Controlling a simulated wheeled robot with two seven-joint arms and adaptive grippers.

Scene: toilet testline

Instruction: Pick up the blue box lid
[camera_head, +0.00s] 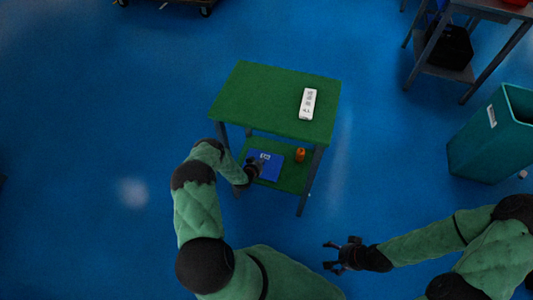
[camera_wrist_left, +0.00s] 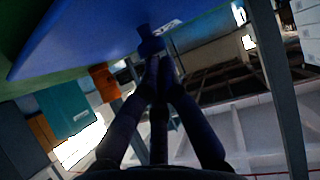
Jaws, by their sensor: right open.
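The blue box lid (camera_head: 270,172) is a flat blue panel with a white label, at the green lower shelf of the small table. In the left wrist view the blue lid (camera_wrist_left: 90,35) fills the upper left, with a dark blue knob pointing toward my fingers. My left gripper (camera_head: 256,166) is at the lid's left part. In the left wrist view its fingers (camera_wrist_left: 157,68) come together at the knob and look shut on it. Whether the lid is clear of the shelf cannot be told. My right gripper (camera_head: 343,254) is open and empty above the floor.
The green tabletop (camera_head: 260,95) lies above the lower shelf and carries a white labelled box (camera_head: 308,104). An orange item (camera_head: 300,155) stands on the shelf right of the lid. A teal bin (camera_head: 485,145) stands at the right. The floor around the table is clear.

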